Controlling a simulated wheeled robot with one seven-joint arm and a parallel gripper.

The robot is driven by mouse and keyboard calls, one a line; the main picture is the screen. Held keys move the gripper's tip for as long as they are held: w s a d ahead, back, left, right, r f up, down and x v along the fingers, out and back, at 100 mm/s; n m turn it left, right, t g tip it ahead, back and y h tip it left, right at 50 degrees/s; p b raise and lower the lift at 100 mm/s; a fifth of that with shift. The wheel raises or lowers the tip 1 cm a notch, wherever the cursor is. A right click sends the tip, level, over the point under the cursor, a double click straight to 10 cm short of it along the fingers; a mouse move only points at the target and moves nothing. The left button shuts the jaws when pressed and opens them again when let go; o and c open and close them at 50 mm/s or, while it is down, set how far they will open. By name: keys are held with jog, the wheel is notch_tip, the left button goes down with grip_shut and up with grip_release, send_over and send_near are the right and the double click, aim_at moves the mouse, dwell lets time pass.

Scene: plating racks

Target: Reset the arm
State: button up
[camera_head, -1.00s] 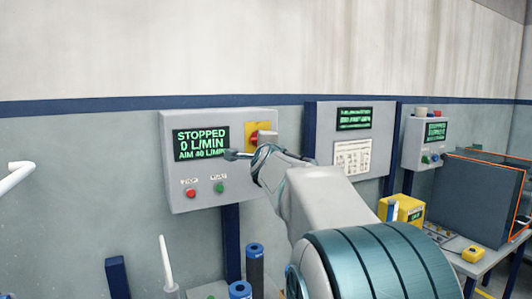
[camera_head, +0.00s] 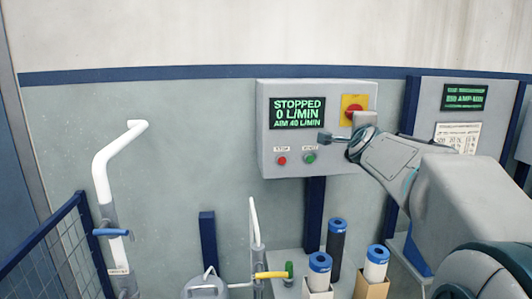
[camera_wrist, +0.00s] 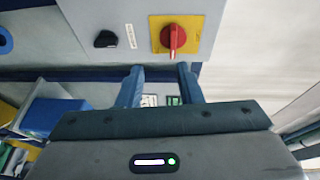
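The display reads STOPPED, 0 L/MIN, AIM 40 L/MIN. In the wrist view, my gripper's two fingers (camera_wrist: 159,72) stand apart with nothing between them. A red rotary switch (camera_wrist: 173,38) on a yellow plate lies just beyond the fingertips; the yellow plate also shows in the head view (camera_head: 352,102). I cannot tell whether my gripper touches the box.
Blue-capped cylinders (camera_head: 320,262) stand below. A white pipe (camera_head: 103,175) and blue mesh fence (camera_head: 68,245) are at the left. A second panel (camera_head: 470,85) is behind my arm.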

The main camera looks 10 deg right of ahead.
jog(key=s+a+f+n+g+y, duration=0.6)
jog(key=s+a+f+n, duration=0.65)
jog(key=f, duration=0.35)
jog(key=s+a+f+n+g, duration=0.1)
jog(key=s+f+n+g, duration=0.2)
jog(key=s+f, duration=0.4)
jog(key=s+a+f+n+g, duration=0.1)
jog(key=s+f+n+g, duration=0.3)
jog(key=s+f, duration=0.3)
jog(key=s+n, duration=0.1)
jog(key=s, duration=0.4)
jog(key=shift+s+a+f+g+h, duration=0.3)
jog(key=shift+s+a, duration=0.05)
jog(key=shift+n, duration=0.25)
